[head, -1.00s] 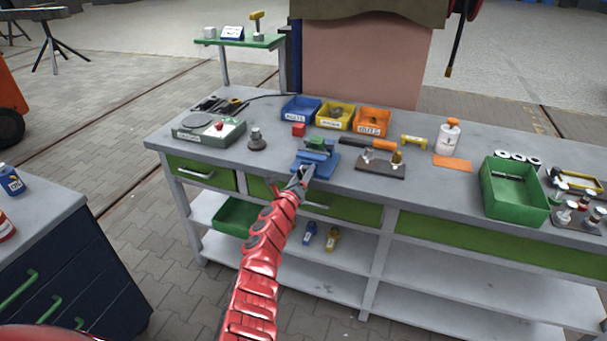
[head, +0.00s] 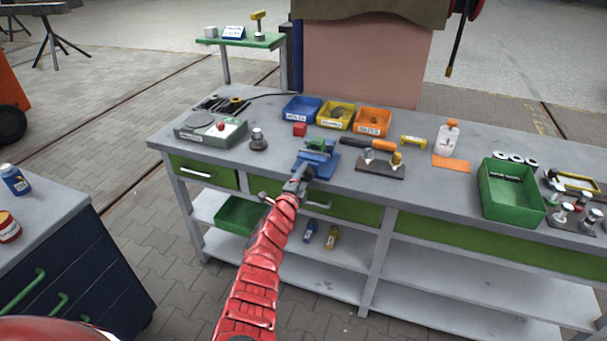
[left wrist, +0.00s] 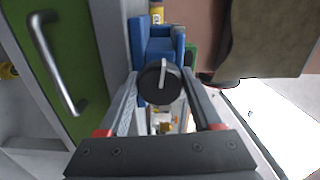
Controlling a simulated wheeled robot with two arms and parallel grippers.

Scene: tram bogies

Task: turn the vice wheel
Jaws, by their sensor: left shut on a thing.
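The blue vice (head: 316,163) stands at the front edge of the grey workbench, with a green piece (head: 318,145) at its top. It also shows in the left wrist view (left wrist: 158,40). The vice wheel (left wrist: 152,88) is a dark round disc with a pale bar across its face, facing the wrist camera. My left gripper (head: 300,174) is at the front of the vice. Its two fingers lie on either side of the wheel and are shut on it. In the head view the gripper hides the wheel. My right gripper is not in view.
Blue, yellow and orange bins (head: 373,121) stand behind the vice. A block with tools (head: 380,171) is to its right, a small dark-based post (head: 258,141) to its left. A green drawer with a metal handle (left wrist: 52,62) lies close to the left gripper.

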